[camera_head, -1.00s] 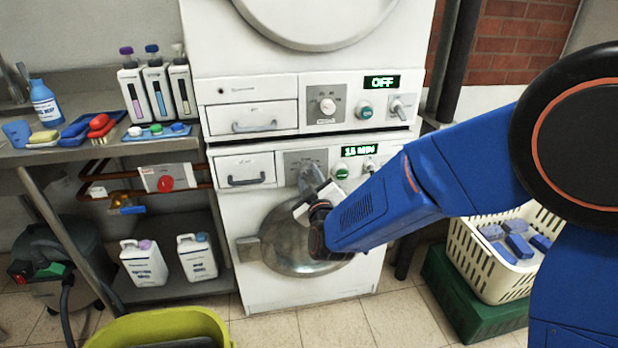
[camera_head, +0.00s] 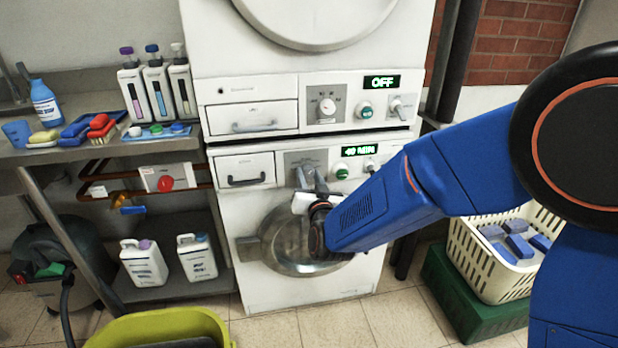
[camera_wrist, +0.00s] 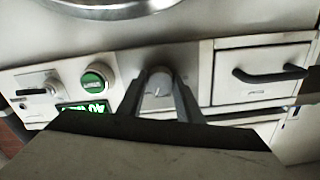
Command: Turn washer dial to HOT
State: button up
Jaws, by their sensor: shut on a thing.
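The washer (camera_head: 235,205) is the lower white machine, with a round metal door. Its grey dial (camera_wrist: 160,82) shows in the wrist view, between the fingers, with a light mark on its face. My gripper (camera_wrist: 161,88) is shut on this dial, one finger on each side. In the head view my gripper (camera_head: 310,180) reaches the washer's grey dial panel (camera_head: 292,158); the fingers and wrist hide most of the dial there. The panel's lettering is too small to read. The washer's green display (camera_head: 359,151) appears to read 40 MIN.
The upper machine has its own dial (camera_head: 326,107) and a display (camera_head: 381,82) reading OFF. A drawer handle (camera_head: 246,181) is left of the washer panel. A green button (camera_head: 342,172) is close right of my gripper. A cream basket (camera_head: 478,262) stands right; a yellow-green bucket (camera_head: 150,325) is in front.

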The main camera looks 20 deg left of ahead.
jog(key=m, duration=0.5)
jog(key=shift+f+m, duration=0.1)
jog(key=shift+m, duration=0.2)
jog(key=m, duration=0.5)
dwell(0.4)
jog(key=o, duration=1)
jog(key=shift+o, duration=0.2)
jog(key=v, duration=1.7)
jog(key=shift+s+d, duration=0.15)
jog(key=shift+d, duration=0.1)
